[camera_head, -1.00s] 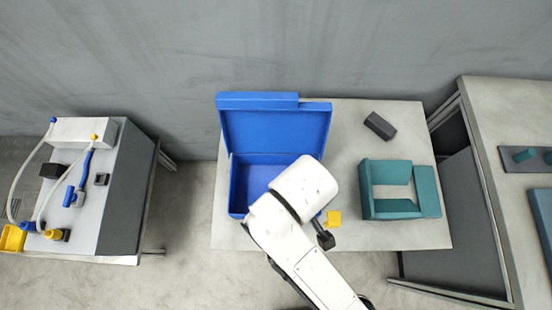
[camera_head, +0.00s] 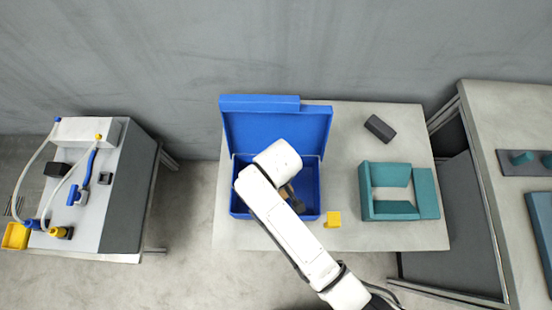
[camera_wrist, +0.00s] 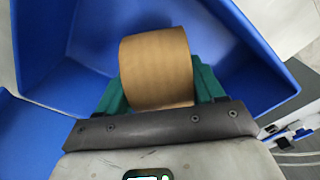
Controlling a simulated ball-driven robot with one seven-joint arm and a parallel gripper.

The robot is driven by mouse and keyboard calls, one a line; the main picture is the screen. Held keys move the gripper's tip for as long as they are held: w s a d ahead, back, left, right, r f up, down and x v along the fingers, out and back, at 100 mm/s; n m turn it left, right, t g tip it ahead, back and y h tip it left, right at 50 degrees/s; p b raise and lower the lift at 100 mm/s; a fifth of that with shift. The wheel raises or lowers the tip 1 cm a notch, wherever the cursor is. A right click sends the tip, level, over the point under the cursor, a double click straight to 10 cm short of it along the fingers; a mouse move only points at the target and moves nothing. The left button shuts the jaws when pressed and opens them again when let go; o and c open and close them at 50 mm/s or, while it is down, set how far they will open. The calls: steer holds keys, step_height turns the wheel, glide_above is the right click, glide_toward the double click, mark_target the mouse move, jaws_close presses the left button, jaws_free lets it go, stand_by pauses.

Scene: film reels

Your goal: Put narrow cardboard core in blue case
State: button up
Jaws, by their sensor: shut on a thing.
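The blue case (camera_head: 236,207) stands open on the middle table, its lid raised at the back. In the wrist view my gripper (camera_wrist: 158,82) is shut on a tan cardboard core (camera_wrist: 157,60), held between its green fingers. The core is over the open case, and the blue walls (camera_wrist: 245,50) surround it in that view. I cannot tell whether the core touches the case floor. In the head view my arm covers part of the case and most of the core.
A yellow block (camera_head: 333,219) sits by the case's front right corner. A teal open frame (camera_head: 399,208) and a dark grey block (camera_head: 379,128) are on the right of the table. A cart with hoses (camera_head: 88,190) stands at left.

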steer(key=shift+f, duration=0.2)
steer(key=o, duration=1)
steer(key=shift+r, duration=0.1)
step_height(320, 180, up, 12)
steer(key=shift+s+d+r, duration=0.1)
steer(key=shift+d, duration=0.05)
